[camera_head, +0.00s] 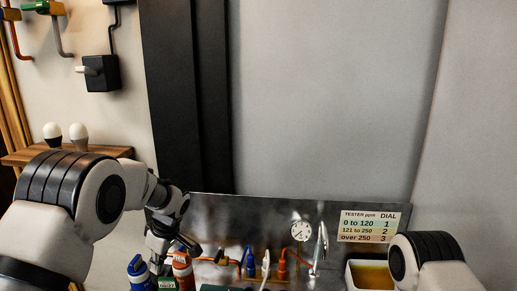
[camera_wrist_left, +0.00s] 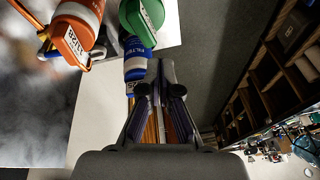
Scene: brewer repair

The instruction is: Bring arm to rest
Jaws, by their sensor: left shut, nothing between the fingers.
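My left arm comes in from the left in the head view, and its dark left gripper (camera_head: 162,262) hangs down at the counter's left end, in front of the steel back panel. In the left wrist view the left gripper (camera_wrist_left: 162,72) is shut, with its fingers together and nothing between them. The fingertips are close to a blue filter cartridge (camera_wrist_left: 137,62); I cannot tell if they touch. Of my right arm only a white and black link shows at lower right in the head view; its gripper is out of view.
An orange cartridge (camera_head: 183,268) and a blue one (camera_head: 138,268) stand beside the left gripper. A green cartridge (camera_wrist_left: 142,15) shows in the wrist view. A gauge (camera_head: 301,231), a tap (camera_head: 320,248) and a dial chart (camera_head: 369,227) are farther right. A wooden shelf (camera_head: 25,156) holds two bulbs.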

